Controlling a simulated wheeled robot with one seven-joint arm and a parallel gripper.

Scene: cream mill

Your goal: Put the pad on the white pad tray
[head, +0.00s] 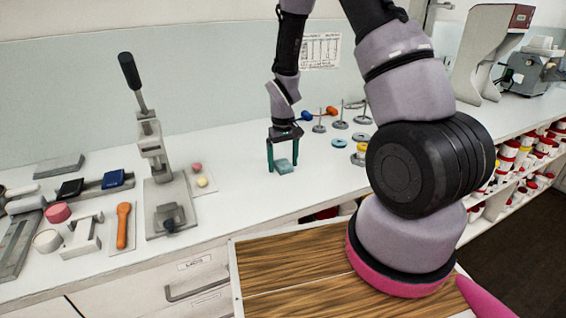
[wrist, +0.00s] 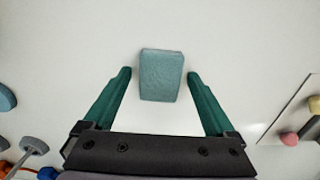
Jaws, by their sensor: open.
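A teal block-shaped pad (head: 285,167) lies on the white counter near the middle of the head view. In the wrist view the pad (wrist: 161,75) sits between the two green fingers, with a gap on each side. My gripper (head: 283,166) is open and points down around the pad; the wrist view shows its fingertips (wrist: 160,74) beside it. I cannot tell for certain which piece is the white pad tray. A grey tray (head: 88,194) with a black and a blue pad lies at the left.
A lever press (head: 157,165) stands left of my gripper. An orange-handled tool (head: 122,225) lies further left. Several weights and stands (head: 340,124) are behind right. Counter around the pad is clear.

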